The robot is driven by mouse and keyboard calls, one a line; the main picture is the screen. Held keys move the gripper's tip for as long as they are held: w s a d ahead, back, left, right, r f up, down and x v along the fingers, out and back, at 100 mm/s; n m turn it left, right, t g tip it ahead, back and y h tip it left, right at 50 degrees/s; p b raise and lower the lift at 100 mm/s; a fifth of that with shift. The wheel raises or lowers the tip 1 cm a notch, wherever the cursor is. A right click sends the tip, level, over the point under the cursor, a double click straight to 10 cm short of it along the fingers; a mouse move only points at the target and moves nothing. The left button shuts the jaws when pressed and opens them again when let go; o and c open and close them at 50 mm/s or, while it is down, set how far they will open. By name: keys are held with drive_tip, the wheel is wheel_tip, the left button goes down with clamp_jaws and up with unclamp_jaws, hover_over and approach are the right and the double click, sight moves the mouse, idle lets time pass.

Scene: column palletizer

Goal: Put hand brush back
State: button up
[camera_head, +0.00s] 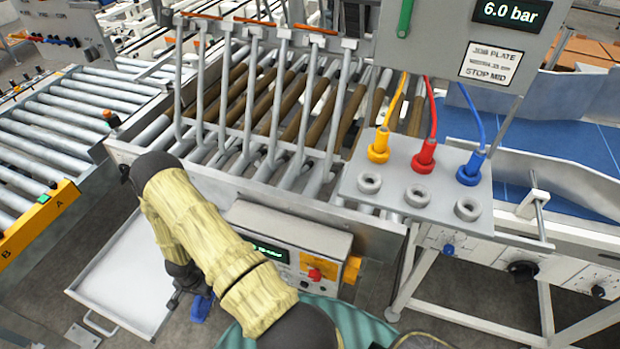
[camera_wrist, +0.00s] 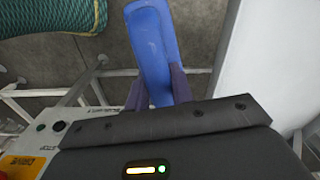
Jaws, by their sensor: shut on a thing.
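The hand brush shows as a blue body (camera_wrist: 150,45) in the wrist view, reaching away from between my fingers. Its bristles are not visible. In the head view only a small blue part (camera_head: 201,308) shows below my arm. My gripper (camera_wrist: 157,92) is shut on the brush, with one dark finger on each side of it. In the head view my gripper (camera_head: 190,286) is partly hidden by my arm's yellowish sleeve. The brush hangs over the grey floor, just right of a white tray (camera_head: 112,295).
A control box (camera_head: 290,235) with a red knob stands close right of my arm. Behind it is the roller conveyor (camera_head: 255,185) with upright bars. A plate with yellow, red and blue plugs (camera_head: 425,160) is at the right. Grey floor (camera_head: 195,330) is open below the brush.

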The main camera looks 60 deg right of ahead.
drive_tip(key=n, duration=0.2)
drive_tip(key=a+f+n+b, duration=0.1)
drive_tip(key=n, duration=0.2)
drive_tip(key=a+f+n, duration=0.1)
drive_tip(key=n, duration=0.1)
drive_tip(key=shift+s+a+f+n, duration=0.1)
drive_tip(key=shift+s+n, duration=0.2)
drive_tip(key=shift+s, duration=0.05)
drive_tip(key=n, duration=0.2)
drive_tip(key=a+n+b, duration=0.1)
drive_tip(key=n, duration=0.1)
drive_tip(key=f+n, duration=0.1)
drive_tip(key=shift+s+a+n, duration=0.2)
drive_tip(key=shift+s+n, duration=0.1)
drive_tip(key=shift+n, duration=0.1)
drive_tip(key=shift+s, duration=0.15)
